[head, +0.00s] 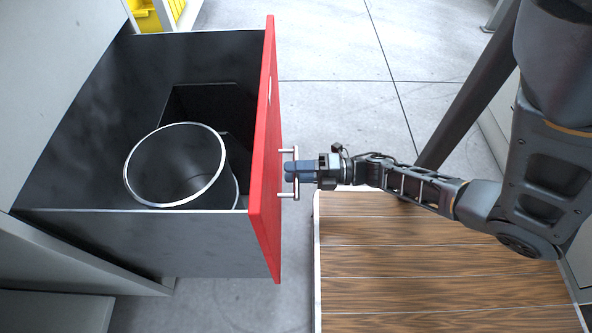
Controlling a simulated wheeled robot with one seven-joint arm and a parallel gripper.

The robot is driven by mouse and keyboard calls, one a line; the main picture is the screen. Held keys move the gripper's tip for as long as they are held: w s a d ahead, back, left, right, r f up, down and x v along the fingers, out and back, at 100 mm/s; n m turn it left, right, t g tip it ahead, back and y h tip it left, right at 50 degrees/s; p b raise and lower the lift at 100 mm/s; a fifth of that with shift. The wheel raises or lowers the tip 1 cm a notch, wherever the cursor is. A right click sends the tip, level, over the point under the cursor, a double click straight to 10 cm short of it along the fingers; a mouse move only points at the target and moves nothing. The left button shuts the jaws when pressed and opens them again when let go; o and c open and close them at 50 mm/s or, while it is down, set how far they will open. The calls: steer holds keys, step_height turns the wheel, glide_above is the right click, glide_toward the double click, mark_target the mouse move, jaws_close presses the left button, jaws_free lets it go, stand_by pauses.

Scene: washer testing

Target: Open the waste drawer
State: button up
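The waste drawer (110,216) is pulled out from the cabinet on the left, and its dark inside shows from above. Its red front panel (264,165) faces right and carries a bar handle (296,190) on two short posts. A round grey bin with a pale rim (178,170) stands inside the drawer. My gripper (292,171) is at the middle of the handle, with its fingers around the bar. It looks closed on the handle, though the fingertips are small and partly hidden.
A wood-plank platform (440,265) lies at the lower right, below my arm. Grey tiled floor (330,45) is clear beyond the drawer. A yellow bin (148,16) sits on a shelf at the top left. Grey cabinet faces (45,80) flank the drawer.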

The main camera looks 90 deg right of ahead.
steer(key=shift+s, duration=0.1)
steer(key=s, duration=0.7)
steer(key=shift+s+d+p, duration=0.15)
steer(key=shift+s+p, duration=0.2)
